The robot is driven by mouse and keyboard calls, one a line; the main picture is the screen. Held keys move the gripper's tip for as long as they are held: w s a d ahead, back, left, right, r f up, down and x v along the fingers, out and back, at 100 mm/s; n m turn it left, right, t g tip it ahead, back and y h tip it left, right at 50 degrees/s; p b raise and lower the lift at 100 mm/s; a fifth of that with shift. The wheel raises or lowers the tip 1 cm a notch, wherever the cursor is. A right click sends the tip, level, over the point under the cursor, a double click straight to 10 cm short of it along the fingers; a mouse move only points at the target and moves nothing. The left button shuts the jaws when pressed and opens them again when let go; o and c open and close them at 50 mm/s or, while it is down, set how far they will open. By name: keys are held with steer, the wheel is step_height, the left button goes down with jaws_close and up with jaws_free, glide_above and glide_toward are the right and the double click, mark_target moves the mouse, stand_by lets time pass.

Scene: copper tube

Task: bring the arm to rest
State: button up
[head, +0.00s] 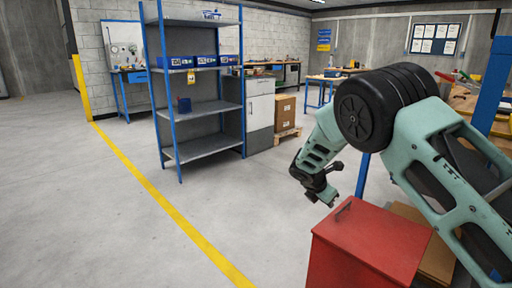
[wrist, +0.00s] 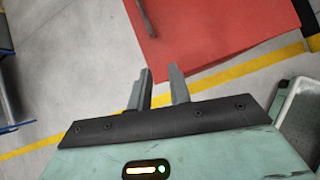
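My arm (head: 420,130) reaches out at the right of the head view and bends down at the wrist. My gripper (head: 327,198) hangs in the air near the left back corner of a red box with a dark handle. No copper tube can be made out in either view.
The red box (head: 368,240) stands close below my arm; it also shows in the wrist view (wrist: 225,30). A cardboard box (head: 437,258) is beside it. A blue shelf rack (head: 205,108) stands further back. The floor (head: 90,215) at left is clear, crossed by a yellow line.

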steer(key=s+a+r+m+g+y, duration=0.15)
steer(key=s+a+r+m, duration=0.3)
steer(key=s, duration=0.65)
steer(key=s+a+r+m+g+y, duration=0.1)
steer(key=s+a+r+m+y, duration=0.3)
steer(key=s, duration=0.7)
steer(key=s+a+r+m+g+y, duration=0.1)
steer(key=s+a+r+m, duration=0.35)
steer(key=s, duration=0.65)
steer(key=s+m, duration=0.3)
steer(key=s, duration=0.9)
step_height(320, 180, up, 19)
steer(key=s+p, duration=0.1)
steer(key=p, duration=1.8)
steer(key=shift+s+d+g, duration=0.25)
steer(key=shift+d+g, duration=0.1)
steer(key=shift+g, duration=0.1)
steer(key=shift+a, duration=0.15)
